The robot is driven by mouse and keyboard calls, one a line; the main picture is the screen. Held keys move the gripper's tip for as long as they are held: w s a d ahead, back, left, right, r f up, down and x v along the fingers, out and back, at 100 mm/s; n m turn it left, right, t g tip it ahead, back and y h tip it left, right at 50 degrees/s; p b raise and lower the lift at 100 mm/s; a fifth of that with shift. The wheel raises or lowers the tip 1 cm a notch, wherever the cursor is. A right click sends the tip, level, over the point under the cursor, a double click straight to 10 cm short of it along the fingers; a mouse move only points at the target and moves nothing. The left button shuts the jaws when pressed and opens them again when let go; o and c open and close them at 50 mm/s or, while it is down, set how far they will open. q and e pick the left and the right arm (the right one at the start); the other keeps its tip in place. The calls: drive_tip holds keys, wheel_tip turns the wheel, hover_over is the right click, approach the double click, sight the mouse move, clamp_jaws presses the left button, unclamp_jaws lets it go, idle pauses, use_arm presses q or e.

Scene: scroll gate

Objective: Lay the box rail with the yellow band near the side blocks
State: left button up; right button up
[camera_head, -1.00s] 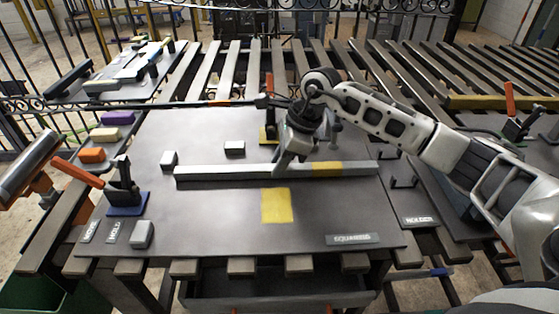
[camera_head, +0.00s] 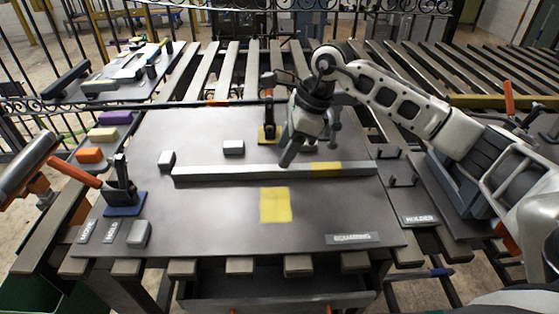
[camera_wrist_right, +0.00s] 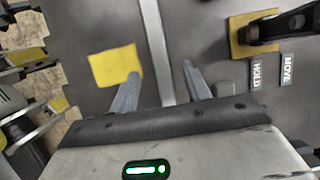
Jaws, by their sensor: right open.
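The box rail (camera_head: 225,173) is a long grey bar with a yellow band (camera_head: 326,168) toward its right end. It lies across the dark table plate, its left end close to a small grey side block (camera_head: 167,160). A second block (camera_head: 234,148) sits behind the rail, and a third block (camera_head: 141,233) is at front left. My right gripper (camera_head: 286,160) is just above the rail, left of the band. In the right wrist view my open fingers (camera_wrist_right: 160,78) stand either side of the rail (camera_wrist_right: 155,45), apart from it.
A yellow square (camera_head: 275,205) marks the plate in front of the rail. A toggle clamp with an orange handle and blue base (camera_head: 125,196) stands at left; another with a yellow base (camera_head: 268,132) stands behind. The holder (camera_head: 403,172) is at right. The plate's front middle is clear.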

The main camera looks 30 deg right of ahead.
drive_tip(key=v, duration=1.1)
drive_tip(key=shift+r+b, duration=0.3)
